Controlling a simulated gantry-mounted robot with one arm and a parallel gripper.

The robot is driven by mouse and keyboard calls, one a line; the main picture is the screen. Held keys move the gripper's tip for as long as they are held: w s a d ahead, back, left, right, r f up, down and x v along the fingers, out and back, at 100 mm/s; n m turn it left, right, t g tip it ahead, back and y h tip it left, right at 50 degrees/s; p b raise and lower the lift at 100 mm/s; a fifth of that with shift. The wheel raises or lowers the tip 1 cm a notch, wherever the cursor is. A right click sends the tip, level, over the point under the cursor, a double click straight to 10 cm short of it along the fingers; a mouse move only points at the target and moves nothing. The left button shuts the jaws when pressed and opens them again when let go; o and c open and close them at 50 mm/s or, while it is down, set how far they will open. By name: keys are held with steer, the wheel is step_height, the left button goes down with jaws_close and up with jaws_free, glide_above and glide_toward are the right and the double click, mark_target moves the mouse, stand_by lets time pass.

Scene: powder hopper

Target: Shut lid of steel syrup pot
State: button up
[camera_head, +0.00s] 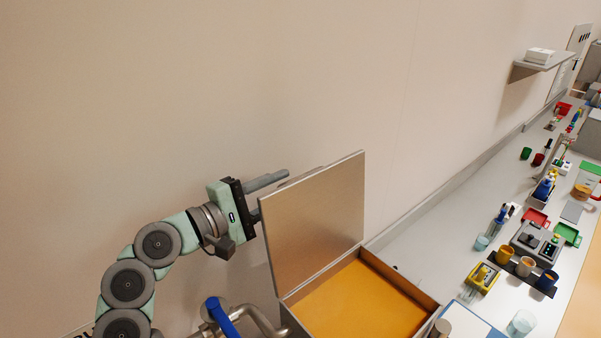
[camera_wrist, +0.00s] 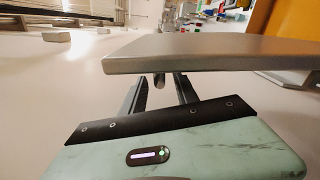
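The steel syrup pot (camera_head: 402,273) is a square box at the bottom centre of the head view, with orange-yellow contents showing. Its flat steel lid (camera_head: 315,215) stands raised along the pot's left side, near upright. My gripper (camera_head: 291,177) is at the lid's left, on its back side, near the upper edge; part of the fingers is hidden behind the lid. In the wrist view the lid (camera_wrist: 215,52) crosses in front of my gripper (camera_wrist: 160,84). The two fingers are apart with nothing gripped between them. Whether they touch the lid I cannot tell.
A pipe with a blue handle (camera_head: 222,316) is left of the pot. To the right, a long bench (camera_head: 440,230) holds cups, a yellow box (camera_head: 482,278), a grey device (camera_head: 534,242) and coloured trays. A wall shelf (camera_head: 545,66) is far right. The space above the pot is clear.

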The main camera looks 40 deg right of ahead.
steer(key=d, duration=0.2)
steer(key=d+p, duration=0.1)
steer(key=d, duration=0.1)
steer(key=shift+s+d+r, duration=0.15)
steer(key=shift+d+r, duration=0.05)
steer(key=shift+d+f+p, duration=0.15)
steer(key=shift+d+p, duration=0.25)
steer(key=shift+d, duration=0.2)
steer(key=shift+c, duration=0.5)
jaws_close()
